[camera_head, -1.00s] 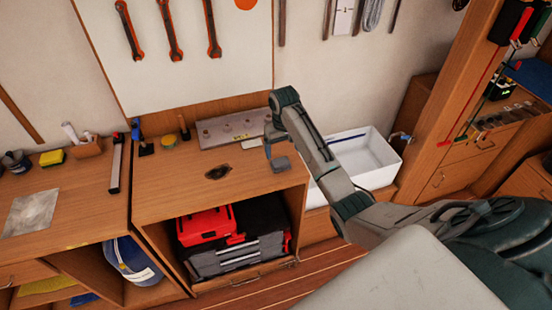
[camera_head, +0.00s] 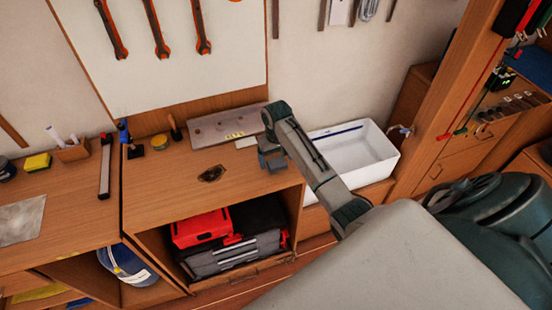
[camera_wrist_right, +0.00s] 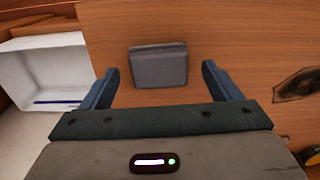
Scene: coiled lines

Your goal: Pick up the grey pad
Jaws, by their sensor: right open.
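The grey pad (camera_wrist_right: 158,66) lies flat on the wooden worktop in the right wrist view, ahead of and between my right gripper's fingers. My right gripper (camera_wrist_right: 158,85) is open, with one finger on each side of the pad's line and nothing between them. In the head view the pad (camera_head: 277,163) shows as a small dark grey block at the worktop's right end, just below the gripper (camera_head: 268,146), which partly hides it. I cannot tell the exact height of the fingers above the wood. My left gripper is out of view.
A white basin (camera_head: 350,160) stands right of the worktop (camera_head: 165,195). A dark oval patch (camera_head: 212,173) lies left of the pad. A long grey plate (camera_head: 225,125) lies behind it. A red and grey toolbox (camera_head: 230,235) sits on the shelf below.

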